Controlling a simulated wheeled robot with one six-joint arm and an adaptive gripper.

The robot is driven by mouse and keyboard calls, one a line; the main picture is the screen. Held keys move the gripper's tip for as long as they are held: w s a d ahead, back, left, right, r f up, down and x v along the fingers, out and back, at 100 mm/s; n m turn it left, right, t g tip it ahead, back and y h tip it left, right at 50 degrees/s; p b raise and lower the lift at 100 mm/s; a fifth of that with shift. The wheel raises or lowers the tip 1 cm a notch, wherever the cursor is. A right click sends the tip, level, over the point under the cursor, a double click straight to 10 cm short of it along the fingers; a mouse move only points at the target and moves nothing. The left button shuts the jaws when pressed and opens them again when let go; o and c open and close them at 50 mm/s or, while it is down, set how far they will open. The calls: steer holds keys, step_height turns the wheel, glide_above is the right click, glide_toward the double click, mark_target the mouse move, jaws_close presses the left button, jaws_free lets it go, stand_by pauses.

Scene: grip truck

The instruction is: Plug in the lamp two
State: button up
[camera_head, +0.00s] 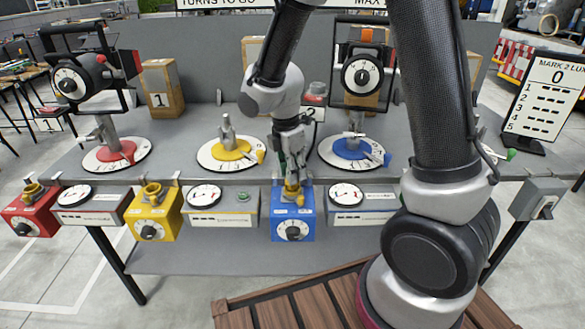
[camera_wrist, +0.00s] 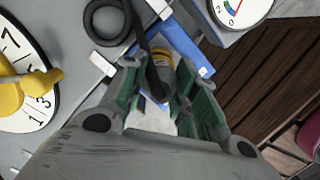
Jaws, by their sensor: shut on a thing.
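My gripper (camera_head: 293,178) points down at the blue box (camera_head: 293,229) on the table's front edge. In the wrist view my gripper (camera_wrist: 158,98) has its green-padded fingers closed around a grey plug with a yellow band (camera_wrist: 161,70), trailing a black cable (camera_wrist: 136,30). The plug is at the top of the blue box (camera_wrist: 191,47); whether it is seated is hidden by the fingers. Another lamp (camera_head: 75,80) stands on the red-centred disc (camera_head: 117,153).
A yellow-centred disc (camera_head: 230,151) without a lamp lies left of my gripper. A red box (camera_head: 31,219) and a yellow box (camera_head: 151,222) hang on the same edge, with dial gauges between. A sign (camera_head: 549,96) stands at the right.

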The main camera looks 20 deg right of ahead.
steer(key=shift+f, duration=0.85)
steer(key=o, duration=1.2)
steer(key=shift+c, duration=0.2)
steer(key=shift+o, duration=0.4)
steer(key=shift+o, duration=1.2)
steer(key=shift+r, duration=2.5)
